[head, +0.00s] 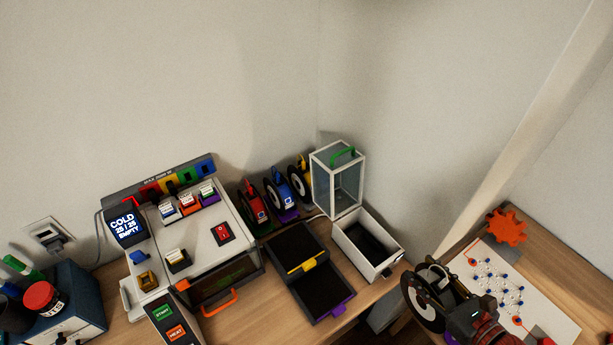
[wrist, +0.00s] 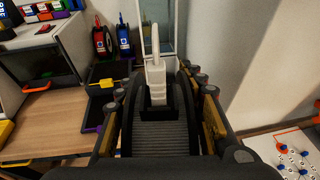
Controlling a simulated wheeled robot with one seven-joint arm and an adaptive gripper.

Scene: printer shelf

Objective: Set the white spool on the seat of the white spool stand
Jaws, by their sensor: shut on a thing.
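My gripper (head: 447,290) is at the lower right of the head view, out over the gap beside the work table. It is shut on the white spool (head: 436,269), whose dark disc side (head: 422,309) faces left. In the wrist view the spool's white upright part (wrist: 156,76) stands between the two fingers of my gripper (wrist: 160,100). Its lower part is hidden by the fingers. I cannot pick out the white spool stand for certain in either view.
Red (head: 252,205), blue (head: 281,197) and yellow (head: 301,178) spool units stand in a row at the back. Right of them are a glass case (head: 338,180) and an open white bin (head: 357,236). Black trays (head: 325,293) lie in front. A white machine (head: 213,252) stands left.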

